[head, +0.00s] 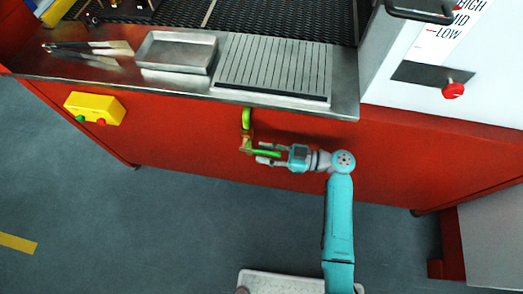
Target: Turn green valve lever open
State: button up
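A green valve lever (266,153) sticks out to the right from a brass-coloured valve body (246,143) on the front of the red counter. A bright green curved pipe (247,117) rises from the valve toward the counter top. My gripper (262,153) points left at the lever, one finger above it and one below. The fingers look apart, with the lever's bar between them. I cannot tell whether they touch it. The lever lies roughly level in the picture.
The red counter (180,150) carries a steel tray (176,53), a ribbed plate (273,68) and tongs (90,48). A yellow button box (95,108) is on its front at left. A white cabinet with a red knob (453,90) stands at right. The floor in front is clear.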

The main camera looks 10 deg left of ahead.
jog(key=shift+a, duration=0.75)
grip_shut()
